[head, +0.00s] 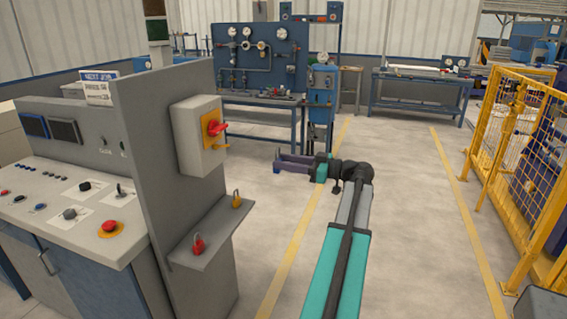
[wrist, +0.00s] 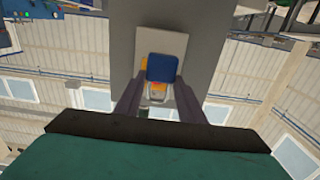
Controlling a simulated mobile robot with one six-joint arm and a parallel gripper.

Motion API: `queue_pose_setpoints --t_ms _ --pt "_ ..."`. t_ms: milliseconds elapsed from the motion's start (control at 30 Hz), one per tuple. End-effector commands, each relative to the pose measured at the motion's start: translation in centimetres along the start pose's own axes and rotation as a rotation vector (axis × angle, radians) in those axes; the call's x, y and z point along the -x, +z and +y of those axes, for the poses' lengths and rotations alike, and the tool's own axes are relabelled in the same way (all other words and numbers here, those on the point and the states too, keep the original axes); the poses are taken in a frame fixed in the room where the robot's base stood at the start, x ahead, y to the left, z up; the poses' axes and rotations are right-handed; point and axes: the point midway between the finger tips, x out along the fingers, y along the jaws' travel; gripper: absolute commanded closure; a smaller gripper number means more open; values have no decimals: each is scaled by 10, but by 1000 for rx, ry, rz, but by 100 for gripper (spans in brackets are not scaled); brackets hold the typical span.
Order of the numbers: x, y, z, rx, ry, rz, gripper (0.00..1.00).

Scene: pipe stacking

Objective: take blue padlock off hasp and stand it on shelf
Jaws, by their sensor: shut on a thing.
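My gripper (head: 278,163) points left in the head view, in front of the grey box (head: 200,138), with a visible gap between its fingertips and the box. In the wrist view my gripper (wrist: 161,76) is shut on the blue padlock (wrist: 161,67). The padlock's blue body sits between the two fingertips and its shackle shows just below it. In the head view the padlock is too small to make out clearly. The box carries a red handle (head: 217,129) and a yellow-orange hasp (head: 221,147). The grey shelf (head: 215,226) juts from the panel below.
A red padlock (head: 198,245) stands near the shelf's front end and a yellow padlock (head: 236,200) near its far end. Shelf space between them is bare. A control desk (head: 60,205) is left of the panel; a yellow fence (head: 515,140) is right. Floor around my arm is clear.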

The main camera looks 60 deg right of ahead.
Motion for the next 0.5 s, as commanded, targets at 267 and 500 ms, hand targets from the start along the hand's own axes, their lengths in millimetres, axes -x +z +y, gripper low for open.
queue_pose_setpoints --t_ms 267,500 --pt "10 0 0 1 1 1 89" --pt "17 0 0 1 0 1 89"
